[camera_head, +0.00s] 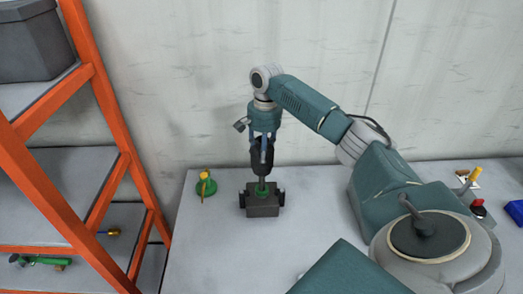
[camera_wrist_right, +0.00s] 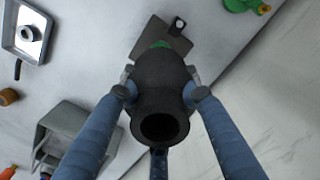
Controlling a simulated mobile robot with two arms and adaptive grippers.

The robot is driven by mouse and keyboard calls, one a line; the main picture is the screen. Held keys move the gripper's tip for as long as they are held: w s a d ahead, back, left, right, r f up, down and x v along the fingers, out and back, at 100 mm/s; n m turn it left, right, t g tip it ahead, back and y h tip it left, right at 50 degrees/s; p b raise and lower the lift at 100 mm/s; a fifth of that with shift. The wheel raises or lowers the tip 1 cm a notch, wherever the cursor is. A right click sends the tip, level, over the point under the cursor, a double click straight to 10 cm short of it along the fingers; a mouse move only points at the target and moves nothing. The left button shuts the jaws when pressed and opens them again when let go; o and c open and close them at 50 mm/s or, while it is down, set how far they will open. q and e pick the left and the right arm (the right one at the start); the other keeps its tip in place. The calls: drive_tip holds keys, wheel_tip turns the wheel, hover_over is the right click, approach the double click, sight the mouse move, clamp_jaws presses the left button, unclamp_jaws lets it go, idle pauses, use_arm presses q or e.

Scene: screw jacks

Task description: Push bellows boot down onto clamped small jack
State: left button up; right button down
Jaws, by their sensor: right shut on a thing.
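The black bellows boot (camera_head: 261,160) is upright in my right gripper (camera_head: 262,150), above the clamp block. In the right wrist view the boot (camera_wrist_right: 158,100) shows its round open end toward the camera, with blue fingers of the gripper (camera_wrist_right: 159,92) shut around its sides. The small jack (camera_head: 262,188) shows as a little green directly below the boot; most of it is hidden. Its green also shows at the boot's far end in the wrist view (camera_wrist_right: 161,44). A dark grey clamp (camera_head: 262,207) sits around the jack's base on the table. My left gripper is not in view.
Another green jack with a yellow top (camera_head: 206,187) stands left of the clamp. An orange shelf rack (camera_head: 110,120) is at the left. A red button (camera_head: 478,207) and blue object (camera_head: 515,210) are at the right. The wrist view shows a tray (camera_wrist_right: 40,15) and a grey bin (camera_wrist_right: 75,122).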

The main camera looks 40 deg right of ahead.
sight(261, 169)
drive_tip(key=shift+f, duration=2.05)
drive_tip(key=c, duration=1.1)
unclamp_jaws()
wheel_tip(261, 169, up, 12)
drive_tip(key=shift+d, duration=0.45)
